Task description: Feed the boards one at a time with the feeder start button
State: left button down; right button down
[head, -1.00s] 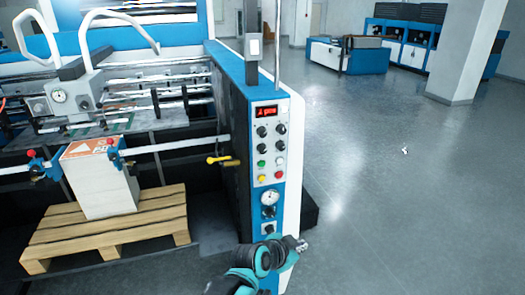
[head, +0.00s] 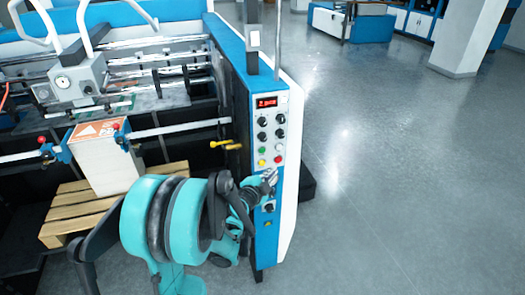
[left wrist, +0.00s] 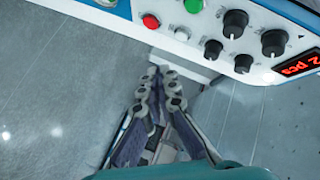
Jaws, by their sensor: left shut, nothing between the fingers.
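The feeder's control panel (head: 268,135) is on the blue and white machine end. It carries black knobs, a green button (head: 262,151), a white one, a yellow one and a red one; their labels are too small to read. The green button also shows at the top of the left wrist view (left wrist: 193,5), near the red button (left wrist: 151,21). The red display (left wrist: 298,64) reads "2 pcs". My left gripper (head: 270,178) is shut and empty, just below the buttons; in the left wrist view its fingertips (left wrist: 160,76) appear apart from them. A stack of boards (head: 104,165) stands on the pallet.
The wooden pallet (head: 55,215) is partly hidden behind my left arm. A yellow-handled lever (head: 226,144) sticks out left of the panel. A gauge sits below the buttons, mostly behind my gripper. The grey floor (head: 400,200) at right is clear.

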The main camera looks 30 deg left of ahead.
aim_at(262, 150)
pick_arm(q)
jog(key=shift+w+a, duration=1.45)
jog(key=shift+a, duration=0.25)
jog(key=shift+w+a, duration=1.45)
jog(key=shift+a, duration=0.2)
jog(key=shift+w+a, duration=0.1)
jog(key=shift+a, duration=0.05)
jog(key=shift+w+a, duration=0.15)
jog(key=shift+a, duration=0.05)
jog(key=shift+w+a, duration=0.25)
jog(key=shift+a, duration=0.05)
jog(key=shift+d, duration=0.1)
jog(key=shift+s+d+b, duration=0.3)
jog(key=shift+s+d, duration=0.2)
jog(key=shift+d, duration=0.05)
